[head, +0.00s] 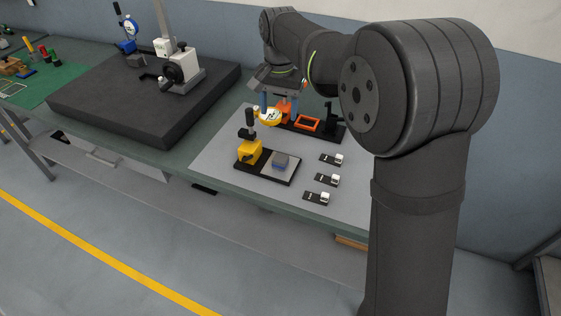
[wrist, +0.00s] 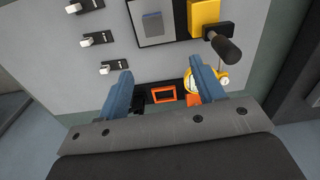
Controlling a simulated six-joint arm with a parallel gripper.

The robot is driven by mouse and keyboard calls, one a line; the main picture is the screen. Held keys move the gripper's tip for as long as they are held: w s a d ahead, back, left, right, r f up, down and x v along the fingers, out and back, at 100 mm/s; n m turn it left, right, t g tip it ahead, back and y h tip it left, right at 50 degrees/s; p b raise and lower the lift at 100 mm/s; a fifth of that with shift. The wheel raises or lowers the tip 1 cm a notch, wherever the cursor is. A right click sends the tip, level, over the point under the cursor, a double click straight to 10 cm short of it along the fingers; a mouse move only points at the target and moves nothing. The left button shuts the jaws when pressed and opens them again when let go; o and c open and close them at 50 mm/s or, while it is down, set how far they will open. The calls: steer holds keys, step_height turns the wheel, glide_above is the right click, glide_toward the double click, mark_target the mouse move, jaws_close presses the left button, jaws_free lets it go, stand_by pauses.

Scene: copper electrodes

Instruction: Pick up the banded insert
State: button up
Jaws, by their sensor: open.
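My gripper (head: 279,112) is open, its two blue fingers above the back part of the grey mat. In the wrist view my gripper (wrist: 161,70) shows spread fingers with nothing held between them. Three small black plates, each with a pale block, lie in a row on the mat: the back one (head: 332,159), the middle one (head: 327,180) and the front one (head: 318,198). Any of these blocks may be the banded insert; no band is clear at this size. In the wrist view the pale blocks (wrist: 98,38) lie left of the fingers, apart from them.
A yellow stand (head: 250,152) with a dial gauge (head: 270,116) and a blue-grey block (head: 281,160) share a black base near the mat's middle. An orange frame (head: 307,124) sits on a black plate behind. A dark slab (head: 130,100) with instruments lies left.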

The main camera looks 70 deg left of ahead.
steer(key=m, duration=0.1)
glide_above(281, 157)
steer(key=f, duration=1.2)
steer(key=shift+a+f, duration=0.1)
steer(key=shift+a, duration=0.15)
steer(key=shift+s+d+f, duration=0.1)
steer(key=shift+d+f, duration=0.05)
steer(key=shift+f, duration=1.2)
steer(key=shift+d+f, duration=0.15)
steer(key=shift+f, duration=1.2)
jaws_close()
steer(key=shift+r, duration=0.1)
